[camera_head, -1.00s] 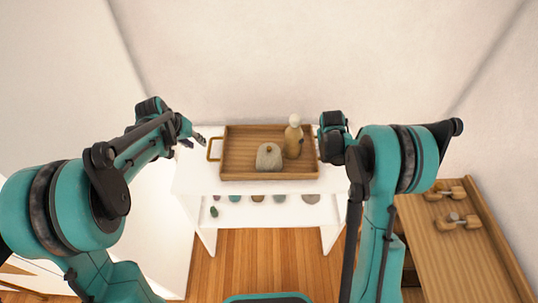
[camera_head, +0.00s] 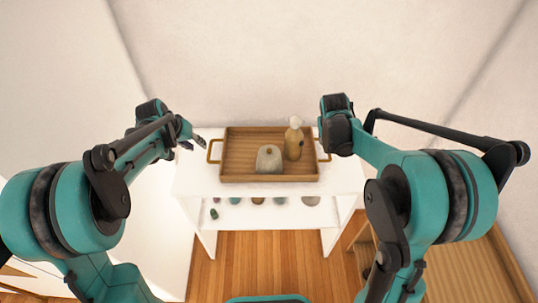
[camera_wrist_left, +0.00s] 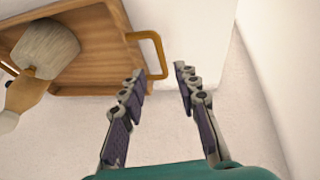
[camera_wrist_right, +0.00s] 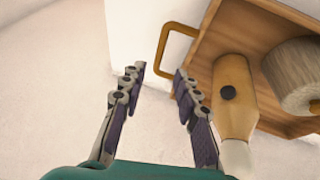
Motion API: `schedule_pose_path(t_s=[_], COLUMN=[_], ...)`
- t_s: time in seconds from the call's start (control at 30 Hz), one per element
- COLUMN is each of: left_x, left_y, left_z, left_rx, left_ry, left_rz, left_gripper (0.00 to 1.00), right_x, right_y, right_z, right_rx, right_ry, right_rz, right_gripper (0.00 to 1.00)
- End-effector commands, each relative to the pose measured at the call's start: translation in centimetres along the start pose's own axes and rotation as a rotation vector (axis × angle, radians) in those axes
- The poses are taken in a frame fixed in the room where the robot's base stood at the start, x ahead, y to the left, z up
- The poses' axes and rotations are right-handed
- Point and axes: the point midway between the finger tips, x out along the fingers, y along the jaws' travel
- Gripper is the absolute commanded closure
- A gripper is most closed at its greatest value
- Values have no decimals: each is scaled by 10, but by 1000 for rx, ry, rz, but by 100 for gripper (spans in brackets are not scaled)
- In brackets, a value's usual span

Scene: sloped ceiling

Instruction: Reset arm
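My left gripper (camera_head: 194,143) is beside the left handle of a wooden tray (camera_head: 231,160). In the left wrist view the left gripper (camera_wrist_left: 158,85) has its fingers apart with nothing between them. The brass-coloured handle (camera_wrist_left: 155,55) lies just beyond the fingertips. My right gripper's fingers are hidden behind its own arm in the head view. In the right wrist view the right gripper (camera_wrist_right: 157,85) is open and empty, close to the tray's other handle (camera_wrist_right: 163,50). The tray holds a grey stone-like container (camera_head: 269,160) and a tan bottle (camera_head: 293,143) with a white top.
The tray sits on a white shelf table (camera_head: 200,178) against a pale wall (camera_head: 250,60). Several small items stand on its lower shelf (camera_head: 275,212). A wooden cabinet (camera_head: 470,270) is at the lower right, partly behind my right arm. Wooden floor (camera_head: 265,260) lies in front.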

Motion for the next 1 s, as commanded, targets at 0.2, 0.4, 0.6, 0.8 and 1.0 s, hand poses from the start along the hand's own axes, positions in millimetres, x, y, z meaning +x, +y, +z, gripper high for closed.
schedule_pose_path(t_s=[0.2,0.4,0.6,0.8,1.0], left_x=[0,-24,-86,-132,-152], left_y=[0,11,38,55,62], left_z=[0,12,59,123,187], left_rx=[0,5,16,31,49], left_ry=[0,12,60,120,182], left_rz=[0,-18,-70,-123,-164], left_gripper=[69,69,69,69,69], right_x=[0,-26,-94,-146,-169], right_y=[0,-1,-8,-18,-31], right_z=[0,12,58,120,183], right_rx=[0,2,14,29,47], right_ry=[0,18,71,133,189], right_rz=[0,-14,-61,-110,-156], right_gripper=[69,69,69,69,69])
